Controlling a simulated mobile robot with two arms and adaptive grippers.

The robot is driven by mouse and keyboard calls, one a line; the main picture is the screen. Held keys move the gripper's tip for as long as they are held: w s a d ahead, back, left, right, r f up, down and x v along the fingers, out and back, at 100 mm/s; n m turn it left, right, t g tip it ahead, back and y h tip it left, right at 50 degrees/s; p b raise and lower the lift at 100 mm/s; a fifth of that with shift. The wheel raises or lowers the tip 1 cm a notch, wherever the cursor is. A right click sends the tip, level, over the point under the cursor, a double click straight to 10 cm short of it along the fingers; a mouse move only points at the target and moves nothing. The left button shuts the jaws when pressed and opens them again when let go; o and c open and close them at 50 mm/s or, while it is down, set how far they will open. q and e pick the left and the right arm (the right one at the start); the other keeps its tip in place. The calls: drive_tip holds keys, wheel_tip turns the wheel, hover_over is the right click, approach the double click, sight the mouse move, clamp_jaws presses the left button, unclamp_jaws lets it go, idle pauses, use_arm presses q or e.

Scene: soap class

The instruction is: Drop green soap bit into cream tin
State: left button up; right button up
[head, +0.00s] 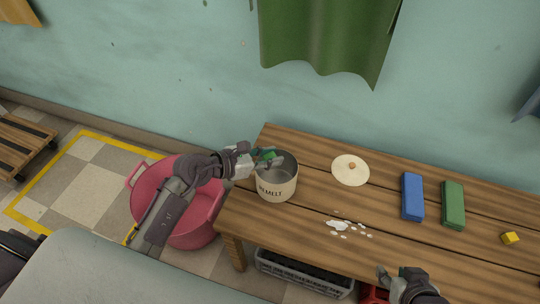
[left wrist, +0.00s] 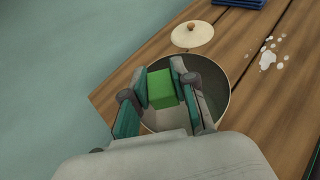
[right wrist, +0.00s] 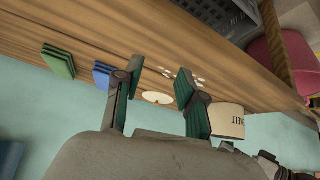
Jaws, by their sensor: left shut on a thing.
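The green soap bit (left wrist: 162,89) is a small block between the fingers of my left gripper (left wrist: 163,80), which is shut on it. In the head view the green bit (head: 268,155) shows at my left gripper (head: 270,160), over the open mouth of the cream tin (head: 276,188). The tin stands upright at the left end of the table, with dark lettering on its side. In the left wrist view the tin's rim (left wrist: 228,104) lies below and around the held bit. My right gripper (right wrist: 155,93) is open with nothing between its fingers, near the table's front edge.
A cream lid (head: 350,172) with a knob lies right of the tin. White spilled bits (head: 340,226) lie in front. Blue (head: 412,197) and green (head: 453,205) blocks and a yellow cube (head: 510,238) are further right. A pink tub (head: 160,195) stands on the floor left of the table.

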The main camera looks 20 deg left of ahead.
use_arm(q)
drive_tip(key=shift+f+b, duration=0.4)
drive_tip(key=shift+f, duration=0.2)
use_arm(e)
drive_tip(key=shift+w+a+r+t+y, duration=0.15)
drive_tip(key=shift+w+a+r+t, duration=0.15)
drive_tip(key=shift+w+r+t, duration=0.4)
drive_tip(key=shift+w+a+r+t+y, duration=0.25)
drive_tip(key=shift+w+r+t, duration=0.1)
drive_tip(key=shift+w, duration=0.55)
drive_tip(key=shift+w+a+r+t+y, duration=0.1)
drive_tip(key=shift+w+a+r+t, duration=0.2)
drive_tip(key=shift+w+r+t, duration=0.35)
drive_tip(key=shift+w+f, duration=0.15)
drive_tip(key=shift+f, duration=0.05)
use_arm(q)
drive_tip(key=o, duration=0.9)
drive_tip(key=shift+o, duration=0.2)
drive_tip(key=v, duration=1.2)
